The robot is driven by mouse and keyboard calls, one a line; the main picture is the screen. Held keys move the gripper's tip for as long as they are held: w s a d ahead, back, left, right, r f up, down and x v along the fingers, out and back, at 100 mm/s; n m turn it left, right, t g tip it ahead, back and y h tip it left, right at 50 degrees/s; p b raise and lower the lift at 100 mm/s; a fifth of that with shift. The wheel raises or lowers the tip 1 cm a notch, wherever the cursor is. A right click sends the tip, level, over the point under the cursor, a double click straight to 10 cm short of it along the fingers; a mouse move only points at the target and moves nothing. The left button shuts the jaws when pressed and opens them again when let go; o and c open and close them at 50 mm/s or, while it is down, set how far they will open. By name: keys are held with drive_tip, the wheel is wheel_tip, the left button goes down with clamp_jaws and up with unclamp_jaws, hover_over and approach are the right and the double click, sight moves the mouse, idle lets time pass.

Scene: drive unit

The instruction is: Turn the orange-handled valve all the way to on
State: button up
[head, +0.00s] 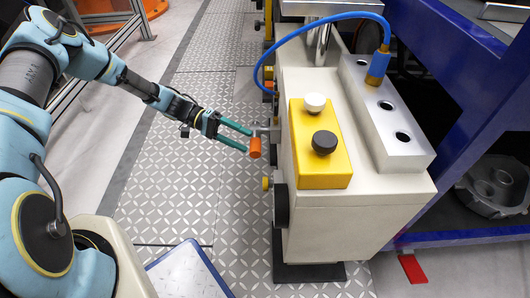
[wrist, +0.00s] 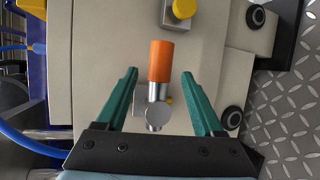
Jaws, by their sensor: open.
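The orange valve handle (head: 255,147) sticks out from the left side of the beige drive unit (head: 330,225) in the head view. In the wrist view the orange handle (wrist: 161,61) points up from a round silver valve body (wrist: 158,116). My gripper (head: 249,141) is open, with its two green fingers at the valve. In the wrist view my gripper (wrist: 159,75) has one finger on each side of the handle and its silver stem, with a visible gap on both sides. No finger appears to touch the handle. Any on or off marking is not visible.
A yellow control box (head: 320,170) with a white and a black knob sits on the unit. A blue hose (head: 310,27) arches to a brass fitting. A yellow knob (wrist: 183,8) and black round parts (wrist: 234,118) are near the valve. Patterned floor lies left of the unit.

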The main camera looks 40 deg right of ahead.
drive_tip(key=x, duration=0.8)
drive_tip(key=shift+f, duration=0.1)
clamp_jaws()
idle(0.4)
idle(0.8)
